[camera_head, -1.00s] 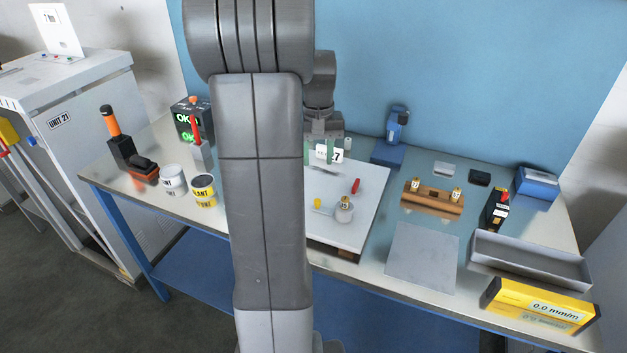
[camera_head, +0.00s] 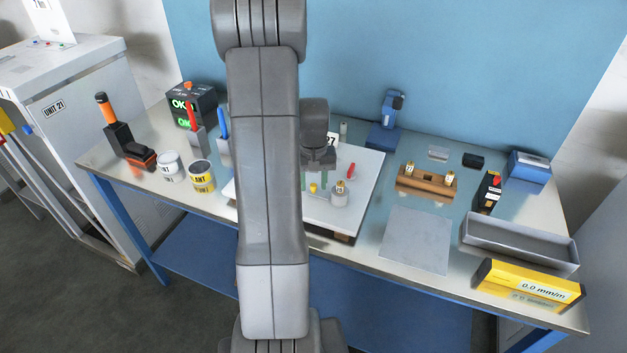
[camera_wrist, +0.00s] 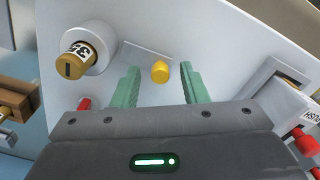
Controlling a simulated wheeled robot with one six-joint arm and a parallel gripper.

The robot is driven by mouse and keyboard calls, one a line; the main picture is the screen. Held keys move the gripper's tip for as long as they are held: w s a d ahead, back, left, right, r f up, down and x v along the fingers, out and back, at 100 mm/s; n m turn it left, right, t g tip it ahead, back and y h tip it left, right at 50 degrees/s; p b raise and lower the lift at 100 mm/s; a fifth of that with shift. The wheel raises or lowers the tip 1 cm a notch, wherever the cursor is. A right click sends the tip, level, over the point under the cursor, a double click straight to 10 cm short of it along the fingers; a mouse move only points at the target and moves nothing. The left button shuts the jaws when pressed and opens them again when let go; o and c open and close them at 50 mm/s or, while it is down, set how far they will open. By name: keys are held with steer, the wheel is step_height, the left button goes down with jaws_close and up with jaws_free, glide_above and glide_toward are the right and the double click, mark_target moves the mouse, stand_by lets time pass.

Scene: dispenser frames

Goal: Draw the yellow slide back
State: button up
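The yellow slide shows as a small yellow knob (camera_wrist: 160,71) beside a thin slot line on the pale panel (camera_wrist: 225,45). The knob (camera_head: 313,188) also shows in the head view, near the panel's front. My gripper (camera_wrist: 160,68) is open, with its two green fingers apart, one on each side of the knob in the picture. There is a visible gap on both sides, and nothing is held. I cannot tell how far the fingertips are above the panel. In the head view my gripper (camera_head: 316,183) is over the panel, partly behind my arm.
A round grey base with a brass key-like cylinder (camera_wrist: 75,62) marked 35 stands left of the fingers. A red handle (camera_wrist: 84,104) is close to the left finger. A framed window (camera_wrist: 278,90) and red parts (camera_wrist: 305,140) are at the right.

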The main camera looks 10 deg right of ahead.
jaws_close()
steer(key=shift+w+a+b, duration=0.35)
steer(key=shift+w+a, duration=0.4)
steer(key=shift+a, duration=0.35)
steer(key=shift+d, duration=0.1)
steer(key=shift+c, duration=2.3)
jaws_free()
steer(key=o, duration=0.5)
steer(key=shift+c, duration=0.2)
steer(key=shift+r, duration=0.1)
